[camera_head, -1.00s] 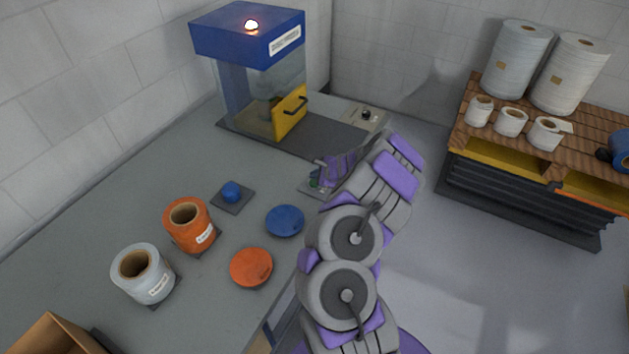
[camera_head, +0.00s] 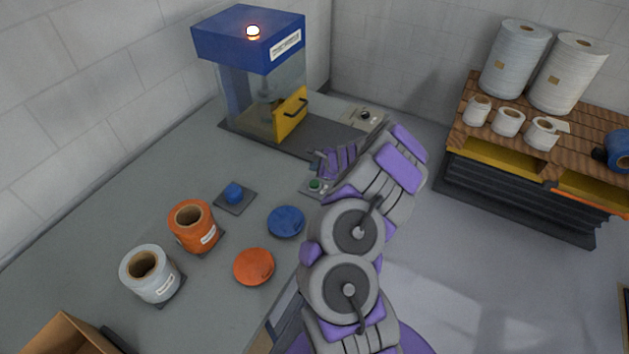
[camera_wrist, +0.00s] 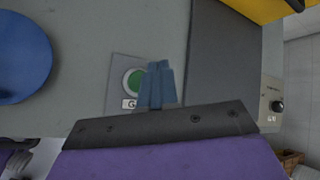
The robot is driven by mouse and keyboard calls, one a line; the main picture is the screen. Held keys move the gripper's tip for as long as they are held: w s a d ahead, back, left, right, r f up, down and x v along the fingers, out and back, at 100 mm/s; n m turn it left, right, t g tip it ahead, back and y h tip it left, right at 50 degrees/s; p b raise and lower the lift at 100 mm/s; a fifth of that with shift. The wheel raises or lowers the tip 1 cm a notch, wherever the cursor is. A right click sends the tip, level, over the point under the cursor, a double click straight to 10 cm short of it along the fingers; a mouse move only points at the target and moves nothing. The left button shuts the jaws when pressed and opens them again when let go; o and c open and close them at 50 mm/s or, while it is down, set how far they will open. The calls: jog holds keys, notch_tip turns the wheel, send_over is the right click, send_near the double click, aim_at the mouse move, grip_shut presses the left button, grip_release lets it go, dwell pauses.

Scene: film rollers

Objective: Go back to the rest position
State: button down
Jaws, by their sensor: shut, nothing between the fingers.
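My gripper (camera_head: 322,161) is over the right edge of the grey table (camera_head: 120,225) in the head view, on my grey and purple arm. In the wrist view its fingers (camera_wrist: 156,85) are together and empty. A green button (camera_head: 314,184) on a small grey plate lies just below the gripper in the head view. In the wrist view the green button (camera_wrist: 134,81) shows beside the fingertips, partly covered by them. I cannot tell how high the fingers are above it.
A blue-topped machine (camera_head: 250,75) with a yellow door stands at the back, its lamp lit. Orange (camera_head: 193,226) and white (camera_head: 151,275) rollers, a blue disc (camera_head: 286,222) and an orange disc (camera_head: 254,266) are on the table. A wooden shelf (camera_head: 540,150) with rolls stands right.

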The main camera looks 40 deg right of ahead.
jog(key=shift+f, duration=0.1)
dwell(0.3)
jog(key=w+a+r+n+y, duration=0.2)
jog(key=a+r+n+y, duration=0.15)
jog(key=a+r, duration=0.6)
jog(key=w+a+r+n+y, duration=0.25)
jog(key=a+r+n, duration=0.35)
jog(key=a, duration=0.7)
jog(key=s+a+r+n+g+y, duration=0.1)
jog(key=s+a+r+n+g, duration=0.15)
jog(key=s+a+r, duration=0.4)
jog(key=s+a+r+n+g+y, duration=0.1)
jog(key=s+a+r+n+g, duration=0.2)
jog(key=a, duration=0.6)
jog(key=s+a+r+n+g+h, duration=0.1)
jog(key=s+a+n+g+h, duration=0.2)
jog(key=s, duration=0.6)
jog(key=s+a+r+n, duration=0.25)
jog(key=s+n, duration=0.25)
jog(key=s, duration=0.4)
jog(key=s+d+f+n+g+h, duration=0.1)
jog(key=s+d+h, duration=0.1)
jog(key=s, duration=0.7)
jog(key=s+d+f+n+g+h, duration=0.1)
jog(key=s+d+n+h, duration=0.1)
jog(key=s+d, duration=0.3)
jog(key=s+h, duration=0.1)
jog(key=s, duration=0.3)
jog(key=shift+s+h, duration=0.2)
jog(key=shift+h, duration=0.1)
